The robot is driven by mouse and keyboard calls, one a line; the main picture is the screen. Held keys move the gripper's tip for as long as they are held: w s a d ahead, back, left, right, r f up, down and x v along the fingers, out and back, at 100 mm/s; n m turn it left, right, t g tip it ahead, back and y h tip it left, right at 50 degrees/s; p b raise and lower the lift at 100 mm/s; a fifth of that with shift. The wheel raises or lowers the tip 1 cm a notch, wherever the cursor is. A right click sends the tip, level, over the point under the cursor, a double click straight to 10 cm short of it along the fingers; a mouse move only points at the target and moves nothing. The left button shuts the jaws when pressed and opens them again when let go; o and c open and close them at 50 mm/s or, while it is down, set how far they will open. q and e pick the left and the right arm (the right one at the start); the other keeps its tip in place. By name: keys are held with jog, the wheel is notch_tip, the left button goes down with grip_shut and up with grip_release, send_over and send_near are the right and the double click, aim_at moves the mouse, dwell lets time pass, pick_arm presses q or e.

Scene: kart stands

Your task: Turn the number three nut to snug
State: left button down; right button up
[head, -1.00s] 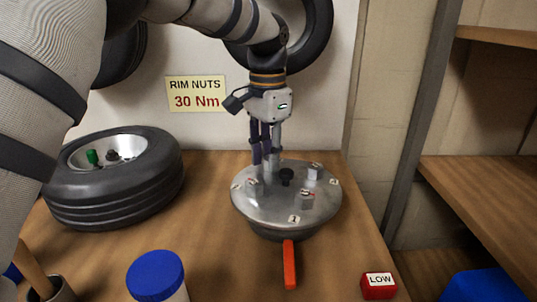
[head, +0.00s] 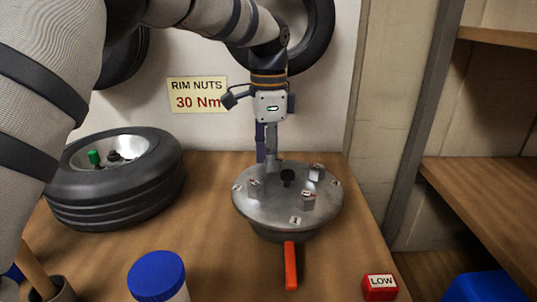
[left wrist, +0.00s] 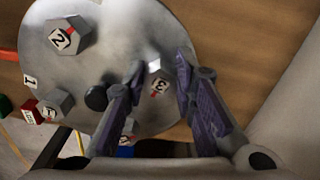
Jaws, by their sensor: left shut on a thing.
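The round metal hub plate (head: 285,215) lies on the bench with several grey hex nuts standing on it. In the left wrist view the gripper (left wrist: 160,78) is shut on the number three nut (left wrist: 157,82), whose top shows a "3" and a red mark. The number two nut (left wrist: 72,38) stands at the upper left there. A black centre knob (left wrist: 96,98) sits beside the fingers. My right gripper is not in view.
An orange handle (head: 291,265) sticks out toward the front. A "RIM NUTS 30 Nm" sign (head: 197,94) hangs on the wall.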

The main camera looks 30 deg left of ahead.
pick_arm(q)
jog(key=c, duration=1.3)
grip_release()
notch_tip(320, 180, up, 12)
jog(key=shift+f, duration=0.1)
